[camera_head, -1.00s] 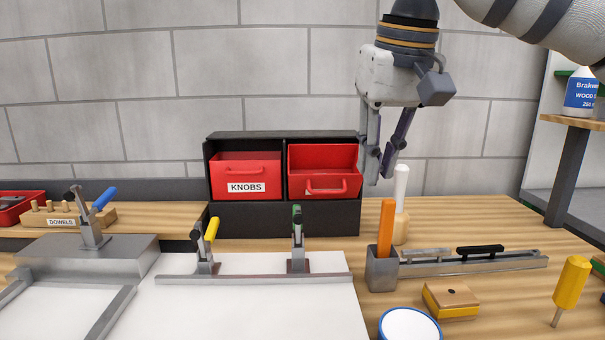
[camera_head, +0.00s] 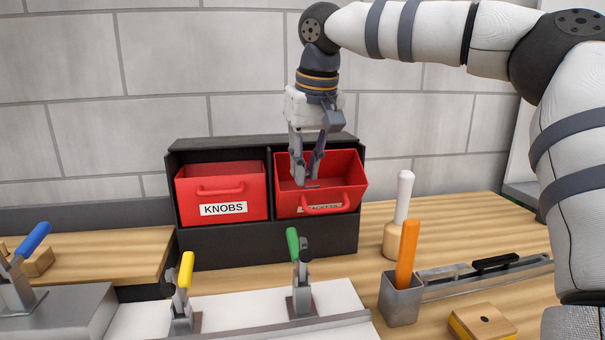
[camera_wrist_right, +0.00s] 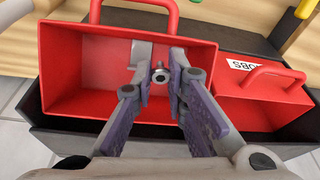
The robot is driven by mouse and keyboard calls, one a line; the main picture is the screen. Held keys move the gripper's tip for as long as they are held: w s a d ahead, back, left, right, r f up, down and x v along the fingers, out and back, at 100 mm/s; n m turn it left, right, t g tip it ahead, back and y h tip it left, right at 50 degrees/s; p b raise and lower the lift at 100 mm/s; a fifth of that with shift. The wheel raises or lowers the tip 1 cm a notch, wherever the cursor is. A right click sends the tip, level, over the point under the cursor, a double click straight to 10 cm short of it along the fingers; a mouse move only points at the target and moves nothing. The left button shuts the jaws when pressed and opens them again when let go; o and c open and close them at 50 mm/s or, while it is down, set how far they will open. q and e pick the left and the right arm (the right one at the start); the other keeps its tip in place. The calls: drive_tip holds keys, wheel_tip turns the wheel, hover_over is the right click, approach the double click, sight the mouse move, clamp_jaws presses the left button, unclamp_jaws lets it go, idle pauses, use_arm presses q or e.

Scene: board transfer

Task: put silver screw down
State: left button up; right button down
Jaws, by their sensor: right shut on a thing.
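My right gripper (camera_head: 306,178) is above the open front of the right red bin (camera_head: 347,168), fingers pointing down. In the right wrist view the gripper (camera_wrist_right: 160,75) is shut on a small silver screw (camera_wrist_right: 160,74), with its round head towards the camera. The screw is held over the inside of the red bin (camera_wrist_right: 90,70). I cannot tell whether it touches the bin. The bin's label is tilted and hard to read. My left gripper is not in view.
The red KNOBS bin (camera_head: 222,190) sits left in the same black rack (camera_head: 285,236). Clamps with yellow (camera_head: 187,270) and green (camera_head: 292,244) handles stand in front. A metal cup with an orange-handled tool (camera_head: 407,253) and a white-handled tool (camera_head: 403,196) are at right.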

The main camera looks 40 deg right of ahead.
drive_tip(key=w, duration=0.1)
drive_tip(key=w+d+f, duration=0.1)
drive_tip(key=w+f, duration=0.1)
drive_tip(key=shift+d+f, duration=0.2)
drive_tip(key=shift+d, duration=0.1)
drive_tip(key=shift+s, duration=0.1)
drive_tip(key=shift+f, duration=0.1)
drive_tip(key=shift+s+f, duration=0.1)
drive_tip(key=shift+f, duration=0.5)
drive_tip(key=c, duration=1.6)
unclamp_jaws()
drive_tip(key=shift+f, duration=0.2)
drive_tip(key=shift+r, duration=0.25)
